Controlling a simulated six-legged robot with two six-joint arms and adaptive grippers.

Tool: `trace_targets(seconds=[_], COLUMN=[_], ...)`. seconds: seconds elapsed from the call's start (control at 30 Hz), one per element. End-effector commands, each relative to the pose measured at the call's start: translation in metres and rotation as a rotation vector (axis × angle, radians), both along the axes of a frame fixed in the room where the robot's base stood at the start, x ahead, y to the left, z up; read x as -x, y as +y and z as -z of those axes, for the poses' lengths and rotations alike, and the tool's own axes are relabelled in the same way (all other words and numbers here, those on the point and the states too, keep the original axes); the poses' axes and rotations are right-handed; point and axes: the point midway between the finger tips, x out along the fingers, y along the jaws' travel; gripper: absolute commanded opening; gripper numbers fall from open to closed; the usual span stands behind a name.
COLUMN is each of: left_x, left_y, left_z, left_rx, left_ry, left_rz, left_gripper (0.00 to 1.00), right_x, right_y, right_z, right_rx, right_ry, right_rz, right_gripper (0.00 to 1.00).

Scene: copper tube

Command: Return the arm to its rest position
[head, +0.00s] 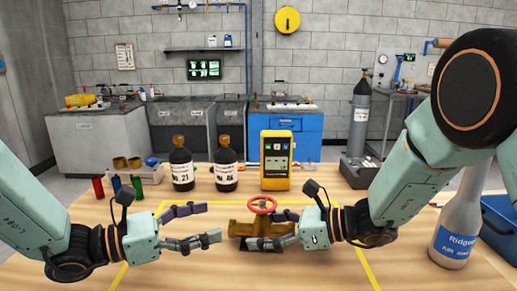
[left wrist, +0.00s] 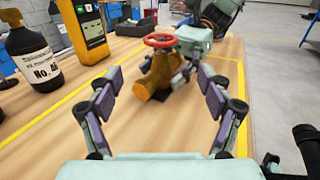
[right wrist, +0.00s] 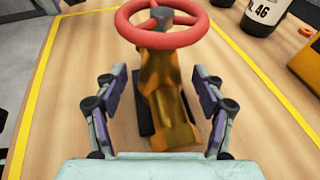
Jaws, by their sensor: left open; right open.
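A brass valve body (head: 247,229) with a red handwheel (head: 262,205) stands on the table inside the yellow taped outline. My left gripper (head: 215,223) is open and empty, to the left of the valve and apart from it. My right gripper (head: 279,229) is open at the right of the valve. In the right wrist view the brass body (right wrist: 165,100) reaches in between its open fingers, with the red handwheel (right wrist: 162,38) beyond; contact cannot be told. The left wrist view shows the valve (left wrist: 155,78) ahead of the left fingers (left wrist: 165,112).
Two dark bottles (head: 181,166) and a yellow handheld meter (head: 277,162) stand behind the valve. Small coloured cylinders and a tray (head: 150,173) are at the back left. A grey labelled bottle (head: 457,222) and a blue bin (head: 498,226) are at right. The front table is clear.

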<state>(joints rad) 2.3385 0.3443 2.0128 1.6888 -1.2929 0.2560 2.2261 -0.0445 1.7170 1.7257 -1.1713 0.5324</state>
Motion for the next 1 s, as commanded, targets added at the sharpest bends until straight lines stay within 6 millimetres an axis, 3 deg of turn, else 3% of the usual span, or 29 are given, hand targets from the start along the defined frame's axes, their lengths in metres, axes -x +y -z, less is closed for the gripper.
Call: trace_targets(seconds=[0.2,0.57,0.87,1.0], left_x=[-0.005,-0.006,0.000,0.000], left_y=[-0.010,-0.012,0.001,0.000], left_z=[0.000,0.000,-0.001,0.000], left_rx=[-0.002,0.000,0.003,0.000], left_ry=[0.001,0.001,0.000,0.000], left_rz=[0.002,-0.001,-0.003,0.000], left_gripper=[0.79,0.79,0.79,0.79], right_x=[0.000,0.000,0.000,0.005], right_y=[0.000,0.000,-0.002,-0.023], right_z=[0.000,0.000,0.000,-0.008], right_rx=[0.000,0.000,0.000,-0.002], right_ry=[0.001,0.000,0.000,0.000], right_rz=[0.000,0.000,0.001,0.005], right_gripper=[0.70,0.70,0.70,0.70])
